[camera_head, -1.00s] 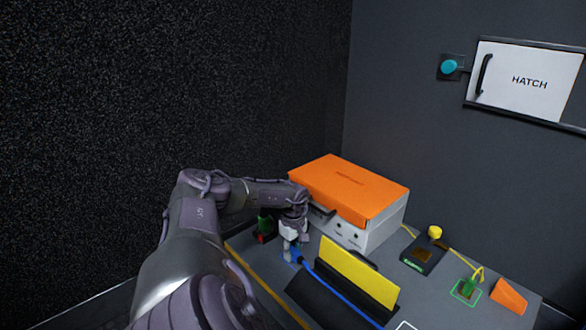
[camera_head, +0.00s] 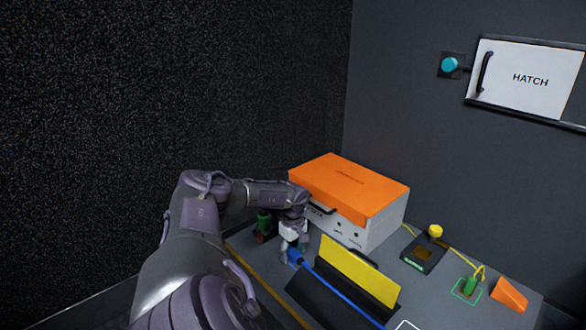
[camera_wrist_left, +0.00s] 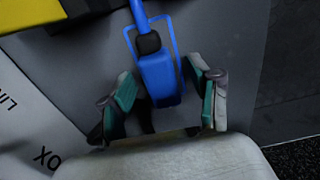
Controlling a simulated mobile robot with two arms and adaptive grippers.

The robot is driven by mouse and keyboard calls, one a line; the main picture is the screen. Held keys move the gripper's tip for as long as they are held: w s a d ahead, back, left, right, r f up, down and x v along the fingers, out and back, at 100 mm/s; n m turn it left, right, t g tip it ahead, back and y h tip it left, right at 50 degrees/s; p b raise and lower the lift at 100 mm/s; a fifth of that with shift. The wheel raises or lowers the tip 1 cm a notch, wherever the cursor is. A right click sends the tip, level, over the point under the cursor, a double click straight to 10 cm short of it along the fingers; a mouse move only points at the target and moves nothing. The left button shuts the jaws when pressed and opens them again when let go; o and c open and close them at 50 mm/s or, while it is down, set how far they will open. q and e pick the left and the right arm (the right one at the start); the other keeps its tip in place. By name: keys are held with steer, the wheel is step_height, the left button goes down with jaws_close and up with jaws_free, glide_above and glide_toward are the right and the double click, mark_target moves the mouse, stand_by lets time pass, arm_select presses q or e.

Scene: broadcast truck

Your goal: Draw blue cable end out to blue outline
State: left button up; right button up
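The blue cable end (camera_head: 294,257) lies at the left part of the grey table, its blue cable (camera_head: 345,297) running right past the yellow panel. In the left wrist view the blue cable end (camera_wrist_left: 160,80) lies over the blue outline (camera_wrist_left: 176,42), lengthwise along it; its near part reaches between my fingers. The outline's near edge is hidden. My left gripper (camera_wrist_left: 160,85) is open, one finger on each side of the cable end, with gaps visible beside it. In the head view my left gripper (camera_head: 292,252) is low at the table. My right gripper is out of view.
A white box with an orange lid (camera_head: 350,190) stands just behind my left gripper. A yellow panel (camera_head: 355,270) stands to its right. A green and red object (camera_head: 263,226) is at left.

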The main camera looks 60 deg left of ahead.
arm_select(q)
step_height(320, 180, up, 12)
stand_by(0.6)
